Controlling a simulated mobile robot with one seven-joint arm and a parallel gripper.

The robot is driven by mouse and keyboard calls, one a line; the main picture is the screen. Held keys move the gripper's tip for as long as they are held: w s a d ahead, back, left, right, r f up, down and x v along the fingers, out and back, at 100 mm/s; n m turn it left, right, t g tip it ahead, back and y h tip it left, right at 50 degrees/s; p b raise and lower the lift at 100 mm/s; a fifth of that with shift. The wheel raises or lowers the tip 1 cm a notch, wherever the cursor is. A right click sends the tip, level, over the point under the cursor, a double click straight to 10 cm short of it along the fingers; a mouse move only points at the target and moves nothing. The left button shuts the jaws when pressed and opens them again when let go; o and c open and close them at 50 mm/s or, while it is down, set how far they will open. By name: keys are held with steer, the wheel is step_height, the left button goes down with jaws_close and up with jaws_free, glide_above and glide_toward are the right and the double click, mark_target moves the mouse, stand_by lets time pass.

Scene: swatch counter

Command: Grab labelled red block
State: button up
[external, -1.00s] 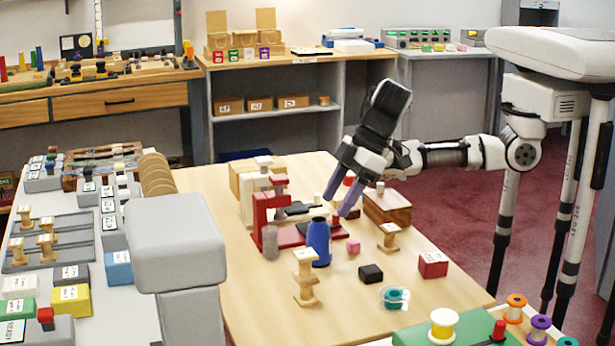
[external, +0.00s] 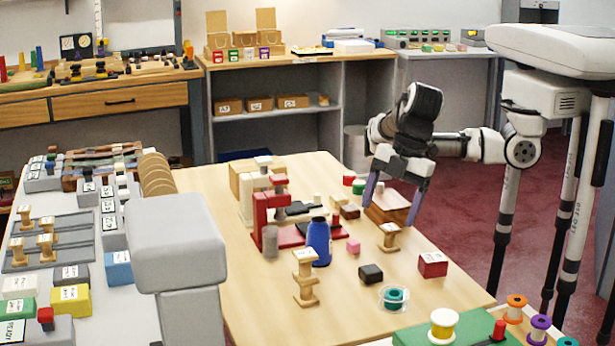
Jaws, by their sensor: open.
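The labelled red block (external: 432,264) sits on the wooden table toward the right edge, with a white label on its top. My gripper (external: 391,212) is open and empty, its two purple-grey fingers pointing down. It hangs above and behind the red block, to its left in the picture, near a brown wooden box (external: 388,206) and a small wooden spool stand (external: 388,238). The gripper is apart from the red block.
A blue bottle (external: 319,242) and a red press (external: 268,215) stand further left. A green mat (external: 415,335) lies in front.

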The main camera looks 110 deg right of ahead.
steer(key=s+d+f+n+g+h, duration=0.1)
steer(key=s+f+n+g, duration=0.1)
steer(key=s+n, duration=0.3)
steer(key=s+d+f+n+g+h, duration=0.1)
steer(key=s+f+n+g, duration=0.15)
steer(key=s, duration=0.55)
glide_above(434, 257)
steer(key=shift+n+t, duration=0.25)
steer(key=shift+n, duration=0.1)
steer(key=f, duration=0.6)
steer(key=shift+w+a+f, duration=0.2)
steer(key=shift+w+a, duration=0.15)
steer(key=shift+s+d+f+p, duration=0.1)
steer(key=shift+f+p, duration=0.05)
steer(key=shift+f, duration=0.9)
steer(key=shift+s+d+f+p, duration=0.15)
steer(key=shift+f, duration=0.85)
steer(key=shift+s+d+f+p, duration=0.1)
steer(key=shift+f+p, duration=0.05)
steer(key=shift+f, duration=0.9)
steer(key=c, duration=1.1)
steer(key=shift+r, duration=0.1)
